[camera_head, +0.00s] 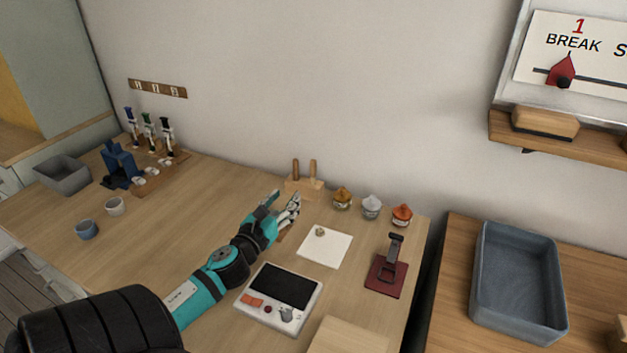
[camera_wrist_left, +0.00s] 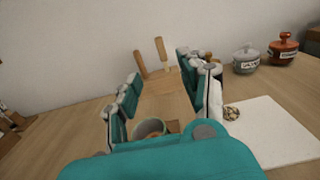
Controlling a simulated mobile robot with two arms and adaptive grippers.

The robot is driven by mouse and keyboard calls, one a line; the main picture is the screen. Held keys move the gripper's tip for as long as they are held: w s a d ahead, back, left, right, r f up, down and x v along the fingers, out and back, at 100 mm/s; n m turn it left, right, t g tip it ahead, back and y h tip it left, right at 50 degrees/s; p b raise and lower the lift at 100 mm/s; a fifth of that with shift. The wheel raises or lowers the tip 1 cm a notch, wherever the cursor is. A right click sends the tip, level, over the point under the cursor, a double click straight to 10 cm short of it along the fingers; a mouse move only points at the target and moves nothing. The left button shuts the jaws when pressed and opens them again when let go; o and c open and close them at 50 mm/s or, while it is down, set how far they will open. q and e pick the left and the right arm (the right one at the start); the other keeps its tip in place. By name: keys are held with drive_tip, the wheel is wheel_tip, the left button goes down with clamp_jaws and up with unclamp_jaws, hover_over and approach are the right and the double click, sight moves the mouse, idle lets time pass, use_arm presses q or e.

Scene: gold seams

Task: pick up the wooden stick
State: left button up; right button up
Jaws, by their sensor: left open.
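Two wooden sticks stand upright in a wooden block (camera_head: 304,186) at the back of the table; the left stick (camera_head: 295,169) and the right stick (camera_head: 313,168) are side by side. In the left wrist view, the left stick (camera_wrist_left: 140,64) and the right stick (camera_wrist_left: 161,52) show beyond the fingers. I cannot tell which one the task means. My left gripper (camera_head: 283,204) is open, in front of the block, with its fingers pointing towards it. In its wrist view the gap between the fingers (camera_wrist_left: 163,95) holds no stick. My right gripper is not in view.
A small round cup (camera_wrist_left: 149,128) shows low between the fingers. A white sheet (camera_head: 325,247) with a small round object lies to the right. Several lidded jars (camera_head: 371,207) stand behind it. A screen device (camera_head: 279,296) lies in front; a dark red stand (camera_head: 388,275) is at right.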

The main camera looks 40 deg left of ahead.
use_arm(q)
drive_tip(key=b, duration=0.3)
approach(312, 164)
drive_tip(key=x, duration=0.4)
drive_tip(key=shift+w+a+f, duration=0.15)
drive_tip(key=shift+w+f, duration=0.1)
drive_tip(key=shift+w, duration=0.05)
drive_tip(key=b+x, duration=0.1)
drive_tip(key=x, duration=0.4)
drive_tip(key=shift+w+r, duration=0.15)
drive_tip(key=shift+r, duration=0.05)
drive_tip(key=shift+w+a, duration=0.2)
drive_tip(key=shift+w, duration=0.3)
drive_tip(key=shift+r, duration=0.1)
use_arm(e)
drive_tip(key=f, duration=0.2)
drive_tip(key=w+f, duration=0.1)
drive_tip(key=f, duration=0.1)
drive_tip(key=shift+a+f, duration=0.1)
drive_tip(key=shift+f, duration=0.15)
use_arm(q)
clamp_jaws()
